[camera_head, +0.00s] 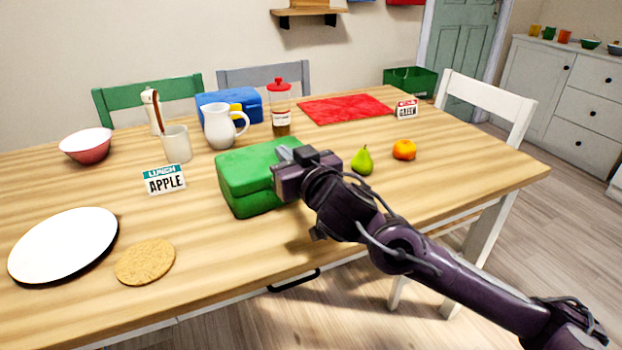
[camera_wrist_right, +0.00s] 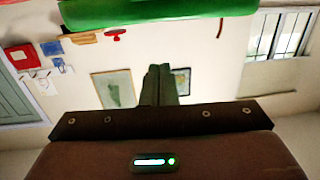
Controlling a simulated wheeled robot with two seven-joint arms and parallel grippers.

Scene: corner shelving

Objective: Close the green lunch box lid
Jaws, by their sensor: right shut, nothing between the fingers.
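The green lunch box (camera_head: 250,186) stands on the wooden table, and its lid (camera_head: 250,160) lies down over the base, looking closed in the head view. My right gripper (camera_head: 284,152) is at the right part of the lid, its fingers shut and empty. Whether the fingertips touch the lid I cannot tell. In the right wrist view the shut fingers (camera_wrist_right: 160,82) point up the picture, and a green surface, likely the lunch box (camera_wrist_right: 160,12), spans the top. My gripper hides the box's right corner. My left gripper is not in view.
A green pear (camera_head: 362,160) and an orange (camera_head: 404,150) lie to the right. A white pitcher (camera_head: 220,128), a red-capped bottle (camera_head: 281,112) and a blue box (camera_head: 245,98) stand behind. An APPLE card (camera_head: 164,180) stands left. The table (camera_head: 230,255) is clear in front.

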